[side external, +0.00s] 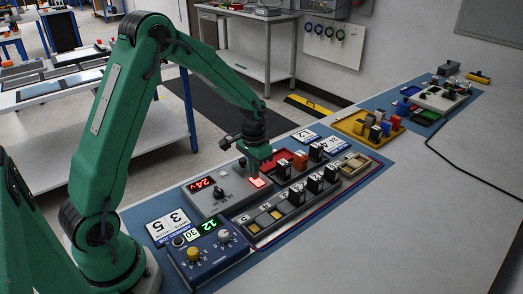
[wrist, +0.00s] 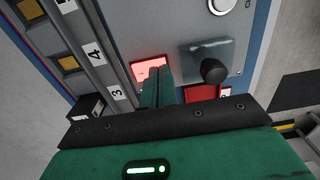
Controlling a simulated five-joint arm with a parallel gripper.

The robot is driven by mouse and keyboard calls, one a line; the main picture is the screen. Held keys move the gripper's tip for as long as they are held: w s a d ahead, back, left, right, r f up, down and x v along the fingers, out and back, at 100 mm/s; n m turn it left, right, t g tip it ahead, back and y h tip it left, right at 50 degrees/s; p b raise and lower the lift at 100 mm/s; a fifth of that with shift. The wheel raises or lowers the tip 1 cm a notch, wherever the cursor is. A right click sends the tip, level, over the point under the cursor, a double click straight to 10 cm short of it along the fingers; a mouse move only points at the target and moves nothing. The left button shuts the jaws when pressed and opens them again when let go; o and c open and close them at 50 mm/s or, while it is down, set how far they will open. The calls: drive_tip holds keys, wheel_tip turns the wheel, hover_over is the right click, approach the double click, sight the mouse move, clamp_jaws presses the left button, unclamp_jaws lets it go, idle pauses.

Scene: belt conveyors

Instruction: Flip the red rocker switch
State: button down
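The red rocker switch (side external: 258,182) glows red on the grey box (side external: 213,205), at the end nearest my gripper. In the wrist view the lit switch (wrist: 147,67) lies at the fingertips, and the fingers cover part of it. My gripper (side external: 259,165) points down just above the switch in the side view. In the wrist view its two narrow green fingers (wrist: 157,72) are together with nothing visible between them. I cannot tell whether the fingertips touch the switch.
The grey box carries a red number display (side external: 201,184) and a dark knob (side external: 218,192). A blue box with a green display (side external: 209,240) stands in front. A numbered rack (side external: 290,200) with black blocks runs alongside. A yellow tray (side external: 355,124) stands farther right.

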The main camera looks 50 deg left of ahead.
drive_tip(key=shift+r, duration=3.45)
drive_tip(key=shift+r, duration=0.1)
drive_tip(key=s+d+r+t, duration=0.2)
drive_tip(key=s+d+r, duration=0.3)
drive_tip(key=s+r, duration=0.4)
drive_tip(key=s+d+r+t, duration=0.1)
drive_tip(key=s+r, duration=0.1)
drive_tip(key=s, duration=0.4)
drive_tip(key=s+d+r+t, duration=0.2)
drive_tip(key=s, duration=0.4)
drive_tip(key=shift+r+t, duration=0.3)
